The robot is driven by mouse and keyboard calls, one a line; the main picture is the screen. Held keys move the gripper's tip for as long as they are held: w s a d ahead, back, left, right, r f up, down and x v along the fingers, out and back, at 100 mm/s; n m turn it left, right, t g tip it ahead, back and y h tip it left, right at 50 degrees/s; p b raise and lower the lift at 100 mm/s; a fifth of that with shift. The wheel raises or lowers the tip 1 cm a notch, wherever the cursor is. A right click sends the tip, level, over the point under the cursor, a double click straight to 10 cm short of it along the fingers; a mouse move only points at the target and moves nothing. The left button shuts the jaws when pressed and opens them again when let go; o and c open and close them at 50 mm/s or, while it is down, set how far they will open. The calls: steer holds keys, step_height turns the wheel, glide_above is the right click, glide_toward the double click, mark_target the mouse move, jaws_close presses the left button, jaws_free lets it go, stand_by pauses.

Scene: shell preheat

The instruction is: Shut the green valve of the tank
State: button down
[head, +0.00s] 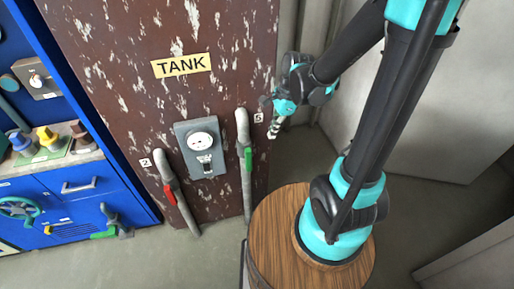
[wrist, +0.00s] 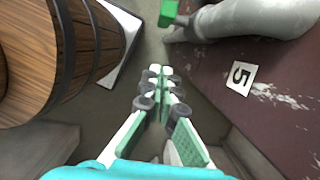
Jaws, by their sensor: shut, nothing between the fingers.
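The tank is a rusty brown panel (head: 150,100) with a yellow TANK sign (head: 181,65). The green valve handle (head: 248,158) sits on the grey pipe (head: 242,125) at the tank's right side and looks roughly in line with the pipe. In the wrist view, the green handle (wrist: 169,12) shows at the top, partly cut off, beside the thick grey pipe (wrist: 255,18). My gripper (head: 273,134) is to the right of the pipe, apart from the handle. Its fingers (wrist: 161,72) are together and empty, pointing toward the handle side.
A label 5 (wrist: 240,77) is on the tank near the pipe. A red-handled valve (head: 170,194) and a gauge box (head: 201,147) are to the left. A blue cabinet (head: 75,195) stands further left. My wooden barrel-like base is close by.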

mark_target(248, 157)
steer(key=s+a+f, duration=0.1)
steer(key=a+f, duration=0.4)
steer(key=f, duration=0.1)
steer(key=shift+s+a+f, duration=0.25)
steer(key=shift+s+f, duration=0.05)
steer(key=shift+f, duration=0.1)
